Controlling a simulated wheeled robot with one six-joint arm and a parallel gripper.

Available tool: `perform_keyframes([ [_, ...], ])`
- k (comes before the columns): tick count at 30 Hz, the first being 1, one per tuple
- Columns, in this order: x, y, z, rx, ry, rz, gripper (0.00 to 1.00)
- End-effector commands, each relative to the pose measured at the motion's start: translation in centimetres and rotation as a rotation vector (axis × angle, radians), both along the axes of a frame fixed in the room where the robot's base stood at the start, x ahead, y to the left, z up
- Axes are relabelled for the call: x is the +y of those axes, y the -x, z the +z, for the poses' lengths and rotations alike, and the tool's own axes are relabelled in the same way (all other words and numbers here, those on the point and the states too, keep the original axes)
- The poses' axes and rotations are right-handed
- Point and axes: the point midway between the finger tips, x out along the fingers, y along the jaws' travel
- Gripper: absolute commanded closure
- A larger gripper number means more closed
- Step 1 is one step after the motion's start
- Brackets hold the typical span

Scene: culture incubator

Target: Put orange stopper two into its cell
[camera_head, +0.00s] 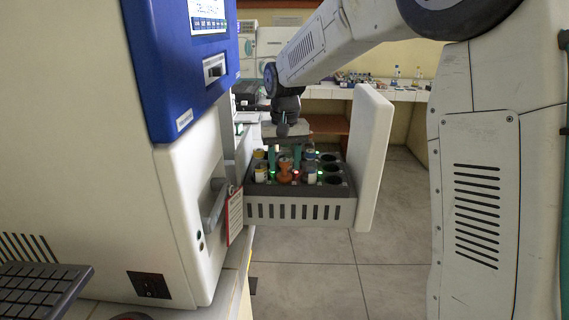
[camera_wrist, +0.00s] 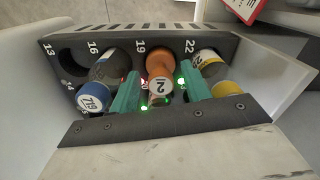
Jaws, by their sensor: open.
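The orange stopper (camera_wrist: 160,64) with a white end marked "2" stands in the rack of the pulled-out drawer, by the number 19. It also shows in the head view (camera_head: 285,172). My gripper (camera_wrist: 160,98) is open, with one teal finger on each side of the orange stopper's marked end. A gap shows between the stopper and each finger. In the head view my gripper (camera_head: 292,160) points down into the rack. The cell under the stopper is hidden, so how deep it sits cannot be told.
The dark rack (camera_head: 300,190) has numbered cells. Grey (camera_wrist: 112,66), blue-and-white (camera_wrist: 93,102), white-and-yellow (camera_wrist: 206,62) and yellow (camera_wrist: 231,92) stoppered items stand close by. Empty cells (camera_head: 331,168) lie at the right in the head view. The drawer front (camera_head: 372,150) and incubator (camera_head: 185,200) flank the rack.

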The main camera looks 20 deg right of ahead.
Motion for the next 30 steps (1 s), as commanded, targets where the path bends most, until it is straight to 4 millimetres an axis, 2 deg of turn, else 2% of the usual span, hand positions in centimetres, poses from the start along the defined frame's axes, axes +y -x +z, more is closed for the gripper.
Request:
perform_keyframes([
  [9,0.0,-0.1,6.5,-0.004,0.000,0.000,0.52],
  [15,0.0,0.0,10.0,-0.003,0.000,0.000,0.52],
  [19,0.0,0.0,11.2,-0.001,0.000,0.000,0.52],
  [25,-0.1,0.3,11.7,-0.001,0.000,0.001,0.52],
  [28,-0.3,2.0,12.2,-0.008,-0.001,0.008,0.52],
  [30,-0.6,4.4,12.7,-0.017,0.000,0.018,0.52],
])
